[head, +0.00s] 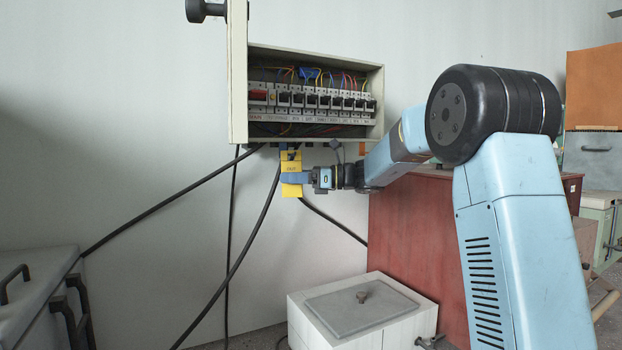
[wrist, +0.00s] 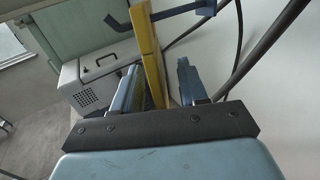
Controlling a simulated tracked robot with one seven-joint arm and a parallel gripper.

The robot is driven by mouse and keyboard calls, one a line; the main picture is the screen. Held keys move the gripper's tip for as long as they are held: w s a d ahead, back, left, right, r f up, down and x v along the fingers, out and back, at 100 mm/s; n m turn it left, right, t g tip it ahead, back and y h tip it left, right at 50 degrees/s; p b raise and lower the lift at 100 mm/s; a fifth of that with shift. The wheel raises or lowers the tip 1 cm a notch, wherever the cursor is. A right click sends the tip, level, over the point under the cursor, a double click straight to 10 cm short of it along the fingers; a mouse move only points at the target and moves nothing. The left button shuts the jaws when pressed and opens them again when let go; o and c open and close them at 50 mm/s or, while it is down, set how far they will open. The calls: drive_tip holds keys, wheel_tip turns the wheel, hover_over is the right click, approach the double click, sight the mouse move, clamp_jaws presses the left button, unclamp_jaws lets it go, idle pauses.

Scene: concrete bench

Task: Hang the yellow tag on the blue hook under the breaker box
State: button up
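The yellow tag (head: 291,161) hangs upright below the breaker box (head: 311,60), with dark lettering on its face. In the wrist view the tag (wrist: 149,50) shows edge-on. The blue hook (wrist: 184,11) comes out at the tag's upper part and turns up at its tip; it seems to pass through the tag, but the hole is hidden there. My gripper (head: 291,178) is at the tag's lower half, one finger across its front. In the wrist view my gripper (wrist: 160,76) straddles the tag: the left finger is close against it, and a gap shows before the right finger.
Black cables (head: 258,226) run down beside the tag. The box's door (head: 237,70) stands open at left. A red cabinet (head: 412,240) is below my arm, and a white box with a grey lid (head: 362,304) stands in front. Free wall shows at left.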

drive_tip(key=s+d, duration=0.2)
drive_tip(key=d, duration=1.1)
drive_tip(key=s+a+f+n+h, duration=0.1)
drive_tip(key=s+f+n+h, duration=0.35)
drive_tip(key=s, duration=0.55)
drive_tip(key=s+a+f+n+h, duration=0.1)
drive_tip(key=s+f+n+h, duration=0.3)
drive_tip(key=s, duration=0.7)
drive_tip(key=s+d+f+n+t+h, duration=0.1)
drive_tip(key=s+d+f+n+h, duration=0.3)
drive_tip(key=s, duration=0.4)
drive_tip(key=s+d+f+n+t+h, duration=0.2)
drive_tip(key=s+d+f+n+h, duration=0.2)
drive_tip(key=s, duration=0.5)
drive_tip(key=shift+s+d+f+n+h, duration=0.25)
drive_tip(key=shift+d+n+h, duration=0.4)
drive_tip(key=shift+d+n, duration=0.7)
drive_tip(key=shift+a+r, duration=0.1)
